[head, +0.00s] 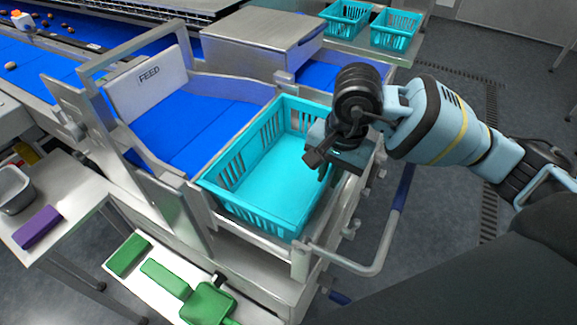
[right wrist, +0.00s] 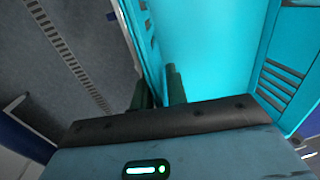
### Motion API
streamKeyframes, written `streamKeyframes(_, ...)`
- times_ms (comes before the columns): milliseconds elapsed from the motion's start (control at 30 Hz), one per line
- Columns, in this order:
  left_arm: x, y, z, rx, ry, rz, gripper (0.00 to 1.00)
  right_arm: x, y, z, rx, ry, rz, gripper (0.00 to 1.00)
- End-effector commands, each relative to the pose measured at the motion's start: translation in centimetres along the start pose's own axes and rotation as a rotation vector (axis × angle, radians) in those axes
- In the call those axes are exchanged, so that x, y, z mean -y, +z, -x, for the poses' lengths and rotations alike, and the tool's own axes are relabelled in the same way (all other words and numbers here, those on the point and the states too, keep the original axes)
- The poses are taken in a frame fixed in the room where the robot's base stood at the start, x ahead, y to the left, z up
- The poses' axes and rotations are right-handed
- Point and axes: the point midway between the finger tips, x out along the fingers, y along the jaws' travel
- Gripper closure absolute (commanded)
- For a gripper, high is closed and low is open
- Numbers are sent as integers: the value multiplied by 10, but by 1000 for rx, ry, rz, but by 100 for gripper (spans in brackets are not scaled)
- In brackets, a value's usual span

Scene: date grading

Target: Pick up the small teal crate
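A teal crate (head: 265,215) with slotted walls stands upright in a metal-framed bay at the end of the blue belt. It looks empty. My right gripper (head: 320,165) is at its right-hand wall. In the right wrist view the two dark fingers (right wrist: 160,88) are close together, one on each side of the crate wall (right wrist: 152,45), with the wall between them. The crate's floor also shows there (right wrist: 215,45). The exact finger contact is partly hidden. My left gripper is not in view.
A metal rail (head: 375,262) borders the bay at front right. Two more teal crates (head: 345,17) (head: 395,38) stand at the back. A FEED panel (head: 148,82) and post stand left of the crate. Green tools (head: 208,303) lie on the front shelf.

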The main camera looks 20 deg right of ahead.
Motion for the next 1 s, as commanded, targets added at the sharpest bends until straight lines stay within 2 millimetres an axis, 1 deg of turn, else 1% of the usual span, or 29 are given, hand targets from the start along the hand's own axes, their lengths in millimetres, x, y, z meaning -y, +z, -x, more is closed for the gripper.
streamKeyframes(100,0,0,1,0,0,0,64,0,0,-13,0,0,-1,85)
streamKeyframes(200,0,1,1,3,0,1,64,0,0,-18,0,-1,0,85)
streamKeyframes(400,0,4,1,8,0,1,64,0,0,-18,-1,-1,1,85)
streamKeyframes(433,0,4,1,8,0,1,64,0,0,-18,-1,-1,1,87)
streamKeyframes(533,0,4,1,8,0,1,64,0,0,-18,-1,-1,1,100)
streamKeyframes(1000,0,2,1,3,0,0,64,1,0,-17,-2,-4,1,100)
